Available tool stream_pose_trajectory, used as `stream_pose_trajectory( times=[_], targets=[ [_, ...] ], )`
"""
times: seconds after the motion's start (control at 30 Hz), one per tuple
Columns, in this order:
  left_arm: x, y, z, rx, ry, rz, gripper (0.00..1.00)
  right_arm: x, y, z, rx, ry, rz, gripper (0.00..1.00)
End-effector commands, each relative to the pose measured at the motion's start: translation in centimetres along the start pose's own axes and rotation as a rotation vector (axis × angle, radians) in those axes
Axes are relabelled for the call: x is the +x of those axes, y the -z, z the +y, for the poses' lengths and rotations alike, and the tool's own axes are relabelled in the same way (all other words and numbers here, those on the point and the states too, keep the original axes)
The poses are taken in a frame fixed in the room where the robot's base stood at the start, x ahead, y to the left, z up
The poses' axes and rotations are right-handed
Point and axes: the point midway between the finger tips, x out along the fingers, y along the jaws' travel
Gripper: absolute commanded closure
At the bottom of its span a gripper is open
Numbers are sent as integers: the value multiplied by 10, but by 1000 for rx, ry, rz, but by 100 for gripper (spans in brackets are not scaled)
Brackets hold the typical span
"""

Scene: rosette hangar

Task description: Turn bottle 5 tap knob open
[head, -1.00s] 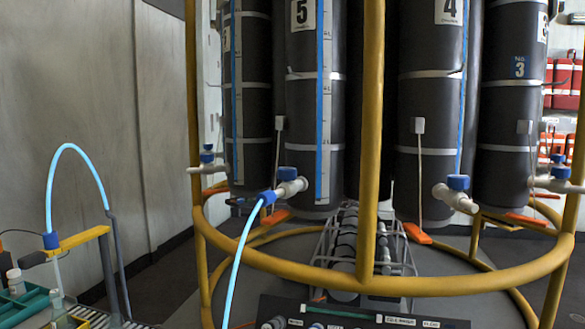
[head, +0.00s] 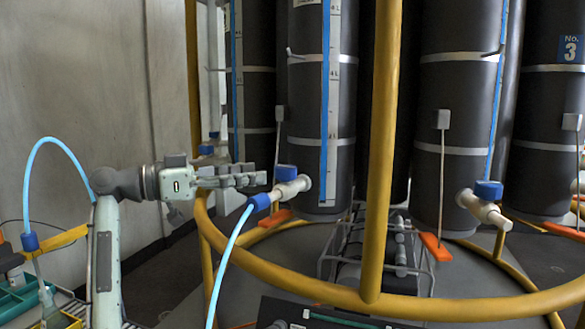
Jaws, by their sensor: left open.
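Bottle 5 (head: 303,110) is a tall dark cylinder with a blue strip, just left of the middle yellow post. Its number label is out of the picture. A light blue hose (head: 225,260) runs from the blue connector (head: 260,201) at the tap's end. My left gripper (head: 260,179) comes in from the left, open, with its fingertips pointing right, just left of the knob. No contact with the knob can be made out. My right gripper is not in view.
A yellow ring rail (head: 430,302) and a yellow post (head: 382,150) stand before the bottles. Another tap with a blue knob (head: 488,190) is at right. A dark labelled panel (head: 330,315) is at the bottom. A green tray (head: 15,300) is at lower left.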

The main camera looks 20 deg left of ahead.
Motion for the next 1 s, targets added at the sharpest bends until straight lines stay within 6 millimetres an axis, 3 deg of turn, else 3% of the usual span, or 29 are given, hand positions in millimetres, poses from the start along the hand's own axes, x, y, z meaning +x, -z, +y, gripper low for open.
stream_pose_trajectory(
  times=[0.17,0.6,0.97,1.0],
  targets=[
    [11,3,2,2,-2,3,42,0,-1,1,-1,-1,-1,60],
    [73,2,1,-1,-1,1,42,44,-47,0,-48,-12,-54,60],
    [79,1,1,1,1,0,42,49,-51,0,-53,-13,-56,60],
    [79,1,1,1,1,0,47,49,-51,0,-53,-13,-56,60]
  ],
)
